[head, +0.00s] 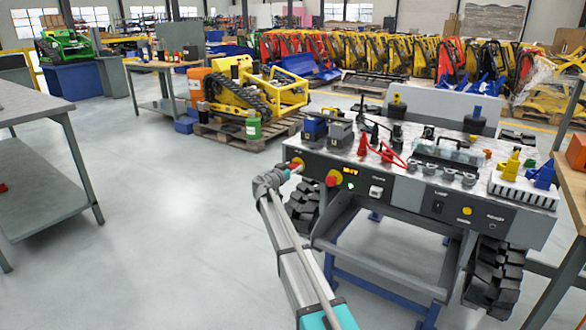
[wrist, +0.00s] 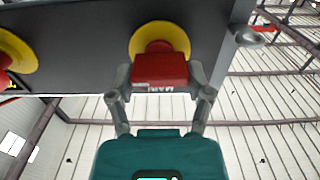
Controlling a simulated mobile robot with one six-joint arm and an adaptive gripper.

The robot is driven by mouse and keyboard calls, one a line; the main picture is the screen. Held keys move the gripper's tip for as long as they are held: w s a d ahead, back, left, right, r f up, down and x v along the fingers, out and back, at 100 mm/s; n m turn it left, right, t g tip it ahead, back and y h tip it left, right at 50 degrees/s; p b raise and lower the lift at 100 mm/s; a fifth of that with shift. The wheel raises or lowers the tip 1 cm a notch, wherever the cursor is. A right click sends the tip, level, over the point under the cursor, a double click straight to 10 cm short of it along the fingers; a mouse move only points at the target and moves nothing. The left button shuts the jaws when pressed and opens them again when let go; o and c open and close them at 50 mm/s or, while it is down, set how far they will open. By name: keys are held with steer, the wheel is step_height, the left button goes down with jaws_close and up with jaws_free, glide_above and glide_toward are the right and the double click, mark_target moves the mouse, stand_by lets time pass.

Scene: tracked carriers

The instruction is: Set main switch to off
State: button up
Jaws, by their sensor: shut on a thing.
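The main switch is a red handle (wrist: 160,68) on a round yellow plate (wrist: 160,36), with white lettering that looks like MAIN. It sits on the dark front panel (wrist: 90,20) of the carrier. My gripper (wrist: 161,82) is shut on the red handle, one finger on each side. In the head view my gripper (head: 287,171) reaches the left end of the panel. There the switch (head: 297,164) is partly hidden behind it. I cannot tell which setting the handle points to.
A red knob on a yellow plate (head: 332,178) is just right of the switch, with a lit green light (head: 351,186) beside it. Levers and red cables (head: 385,153) stand on top of the carrier. A black track (head: 303,206) is below. The floor (head: 175,240) to the left is clear.

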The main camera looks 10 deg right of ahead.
steer(key=n, duration=0.4)
steer(key=shift+w+n, duration=0.1)
steer(key=shift+n, duration=0.2)
steer(key=n, duration=0.4)
steer(key=shift+a+f+n, duration=0.1)
steer(key=shift+n, duration=0.2)
steer(key=n, duration=0.4)
steer(key=shift+w+f, duration=0.1)
steer(key=shift+a+n, duration=0.1)
steer(key=shift+n, duration=2)
steer(key=o, duration=1.1)
steer(key=shift+o, duration=0.2)
